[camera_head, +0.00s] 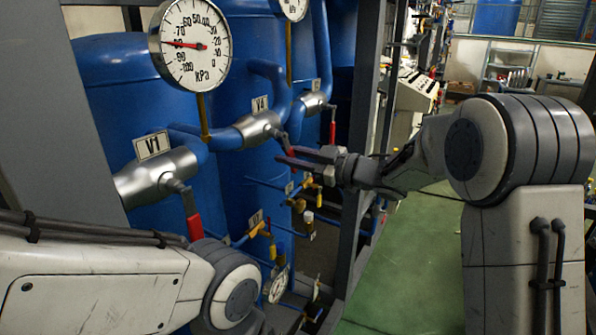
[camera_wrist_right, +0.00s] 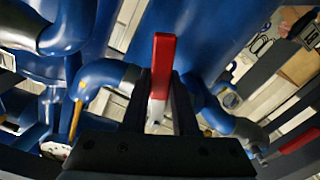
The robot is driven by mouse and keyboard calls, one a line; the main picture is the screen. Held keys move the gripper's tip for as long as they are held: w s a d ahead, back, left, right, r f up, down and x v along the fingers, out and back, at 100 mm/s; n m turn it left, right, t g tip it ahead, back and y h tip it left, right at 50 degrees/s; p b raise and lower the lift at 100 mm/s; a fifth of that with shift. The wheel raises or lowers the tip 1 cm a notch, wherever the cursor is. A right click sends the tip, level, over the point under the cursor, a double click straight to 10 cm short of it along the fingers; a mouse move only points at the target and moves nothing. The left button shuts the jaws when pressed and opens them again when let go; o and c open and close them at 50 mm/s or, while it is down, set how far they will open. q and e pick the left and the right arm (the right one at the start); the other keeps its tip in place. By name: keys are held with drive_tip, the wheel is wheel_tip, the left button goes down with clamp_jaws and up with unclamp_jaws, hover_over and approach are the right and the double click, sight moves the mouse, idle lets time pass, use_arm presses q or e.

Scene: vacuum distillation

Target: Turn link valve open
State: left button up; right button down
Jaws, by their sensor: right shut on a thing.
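The middle silver valve (camera_head: 259,128) sits on a blue pipe, with a label above it that looks like V4. Its red lever handle (camera_wrist_right: 163,62) stands between the fingers of my right gripper (camera_wrist_right: 160,92) in the wrist view. In the head view my right gripper (camera_head: 303,158) reaches in from the right and is shut on this handle just below and right of the valve body. The fingers hide part of the handle. My left arm shows at the lower left, but its gripper is not in view.
Valve V1 (camera_head: 158,178) at left has a red handle (camera_head: 194,226) hanging down. A third valve (camera_head: 314,102) at right also has a hanging red handle (camera_head: 332,132). A kPa gauge (camera_head: 190,44) stands above V1. A grey frame post (camera_head: 362,120) stands close to my right gripper.

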drive_tip(key=n+b, duration=0.1)
drive_tip(key=w+n+b, duration=0.1)
drive_tip(key=n, duration=0.1)
drive_tip(key=shift+d+r, duration=0.2)
drive_tip(key=shift+d, duration=0.2)
drive_tip(key=n+b, duration=0.1)
drive_tip(key=r+n+b, duration=0.1)
drive_tip(key=w+n+b, duration=0.1)
drive_tip(key=shift+w+d+r+n, duration=0.1)
drive_tip(key=shift+d+r+n, duration=0.15)
drive_tip(key=shift+d+n, duration=0.05)
drive_tip(key=shift+w+d+r+n+b, duration=0.15)
drive_tip(key=shift+r+n+b, duration=0.45)
drive_tip(key=shift+n, duration=0.35)
drive_tip(key=shift+w+r+n+b, duration=0.1)
drive_tip(key=shift+r+n+b, duration=0.3)
drive_tip(key=shift+n+b, duration=0.4)
drive_tip(key=shift+w+d+r+n+b, duration=0.15)
drive_tip(key=shift+r+n+b, duration=0.35)
drive_tip(key=shift+n, duration=0.55)
drive_tip(key=shift+a, duration=0.1)
drive_tip(key=c, duration=0.7)
unclamp_jaws()
